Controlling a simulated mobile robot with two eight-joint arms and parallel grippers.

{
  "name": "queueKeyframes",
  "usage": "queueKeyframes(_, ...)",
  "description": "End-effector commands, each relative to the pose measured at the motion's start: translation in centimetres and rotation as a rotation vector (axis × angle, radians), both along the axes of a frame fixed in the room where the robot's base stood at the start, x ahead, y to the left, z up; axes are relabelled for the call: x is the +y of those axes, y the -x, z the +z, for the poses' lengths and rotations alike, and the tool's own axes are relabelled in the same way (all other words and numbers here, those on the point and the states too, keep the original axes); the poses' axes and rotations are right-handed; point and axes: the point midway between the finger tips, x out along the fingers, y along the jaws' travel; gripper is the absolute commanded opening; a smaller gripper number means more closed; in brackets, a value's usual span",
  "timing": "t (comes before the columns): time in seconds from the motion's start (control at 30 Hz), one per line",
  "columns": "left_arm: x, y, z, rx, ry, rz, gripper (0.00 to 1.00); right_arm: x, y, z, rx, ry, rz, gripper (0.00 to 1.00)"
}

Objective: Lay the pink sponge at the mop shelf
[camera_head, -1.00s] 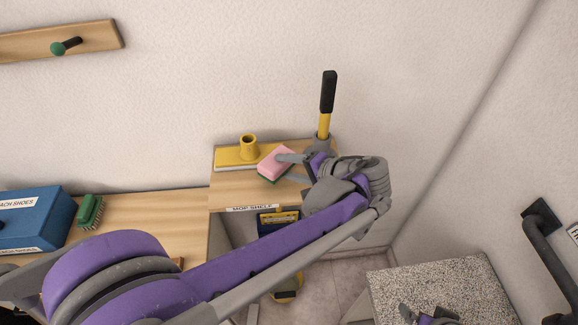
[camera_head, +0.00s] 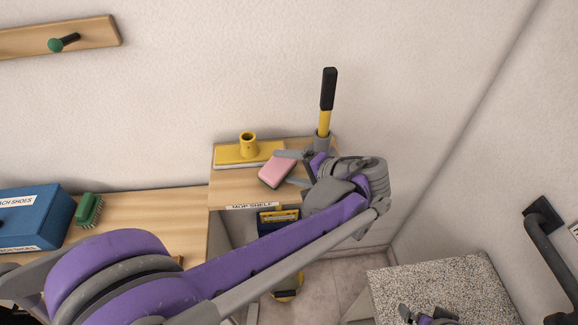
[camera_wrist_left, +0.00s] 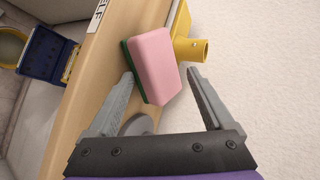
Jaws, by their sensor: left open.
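The pink sponge (camera_head: 275,171) lies on the mop shelf (camera_head: 232,192), in front of a yellow mop head. In the left wrist view the sponge (camera_wrist_left: 156,62) shows its pink face and a dark green layer on one side. My left gripper (camera_head: 290,168) is open, with its fingers apart at the right of the sponge. In the left wrist view the sponge sits ahead of and between the open fingers (camera_wrist_left: 160,82), closer to the left finger; I cannot tell whether that finger touches it. My right gripper (camera_head: 425,314) shows only partly at the bottom edge.
The yellow mop head (camera_head: 235,155) stands at the back of the shelf, and a black-and-yellow handle (camera_head: 326,100) rises at its back right. A blue box (camera_head: 35,220) and a green brush (camera_head: 89,210) are on the left bench. A speckled block (camera_head: 440,285) stands lower right.

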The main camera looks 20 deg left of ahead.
Motion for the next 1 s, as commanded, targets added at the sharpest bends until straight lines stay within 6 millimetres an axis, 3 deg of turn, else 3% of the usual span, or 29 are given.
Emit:
queueKeyframes(0.17,-0.4,0.0,1.5,-0.001,0.0,-0.002,0.85,0.0,-0.3,1.0,-0.006,0.0,0.0,1.0)
queueKeyframes(0.5,-6.8,1.6,4.9,0.001,0.001,-0.005,0.85,0.0,-0.2,0.6,-0.004,0.0,0.0,1.0)
queueKeyframes(0.73,-9.5,2.3,6.6,0.001,0.001,-0.001,0.85,0.0,-0.2,0.6,-0.003,0.0,0.0,1.0)
queueKeyframes(0.87,-9.5,2.7,6.6,0.009,0.018,-0.001,0.85,0.0,-0.2,0.6,-0.003,0.0,0.0,1.0)
queueKeyframes(1.0,-6.5,4.7,3.8,0.058,0.159,-0.01,0.85,0.0,-0.2,0.6,-0.003,0.0,0.0,1.0)
